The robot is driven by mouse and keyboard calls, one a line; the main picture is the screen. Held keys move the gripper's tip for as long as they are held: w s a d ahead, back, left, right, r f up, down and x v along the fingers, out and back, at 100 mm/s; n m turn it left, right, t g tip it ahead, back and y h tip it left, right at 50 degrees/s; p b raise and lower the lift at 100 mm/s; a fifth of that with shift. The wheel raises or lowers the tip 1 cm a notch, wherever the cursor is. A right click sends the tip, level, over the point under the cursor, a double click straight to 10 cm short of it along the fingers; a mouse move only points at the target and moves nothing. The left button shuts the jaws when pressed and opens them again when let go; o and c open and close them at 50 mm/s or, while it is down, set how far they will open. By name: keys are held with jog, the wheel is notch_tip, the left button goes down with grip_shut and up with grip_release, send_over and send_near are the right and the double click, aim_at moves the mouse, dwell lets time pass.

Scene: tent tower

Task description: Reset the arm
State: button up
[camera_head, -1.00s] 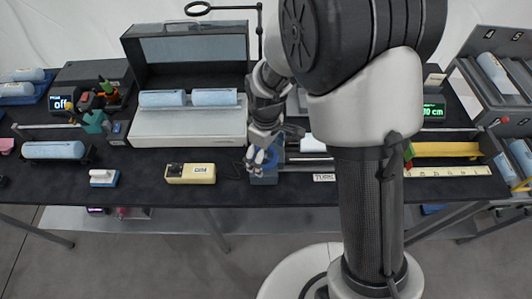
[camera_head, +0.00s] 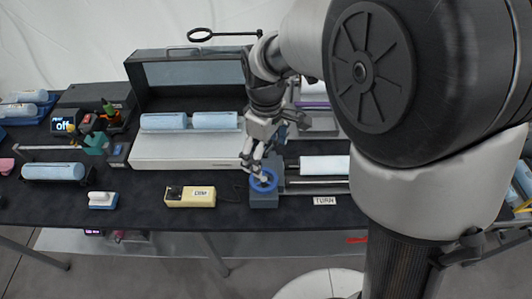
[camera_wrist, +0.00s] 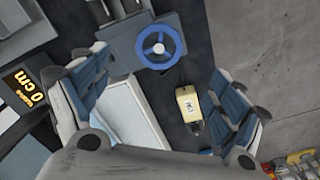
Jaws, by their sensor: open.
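My gripper (camera_head: 257,165) hangs from my arm at the middle of the bench in the head view. It shows close to a blue handwheel (camera_head: 264,181) and partly overlaps it. In the wrist view my gripper (camera_wrist: 162,88) has its two blue-and-grey fingers spread wide with nothing between the pads. The same handwheel (camera_wrist: 160,47) lies beyond the fingers there, apart from them. My arm's large joint fills the right of the head view and hides the bench behind it.
A cream box (camera_head: 190,197) lies left of the handwheel. A low white case (camera_head: 187,149) bears two pale-blue rolls. A white roll (camera_head: 324,166) lies right of the wheel, behind a "TURN" label (camera_head: 325,201).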

jog(key=s+d+r+m+t, duration=0.2)
jog(key=s+d+r+m, duration=0.3)
jog(key=s, duration=0.4)
jog(key=s+d+r+m+t, duration=0.2)
jog(key=s+d+r+m, duration=0.4)
jog(key=s, duration=0.4)
jog(key=shift+s+d+r+t, duration=0.15)
jog(key=shift+d+r+t, duration=0.2)
jog(key=shift+d, duration=0.15)
jog(key=shift+f, duration=0.1)
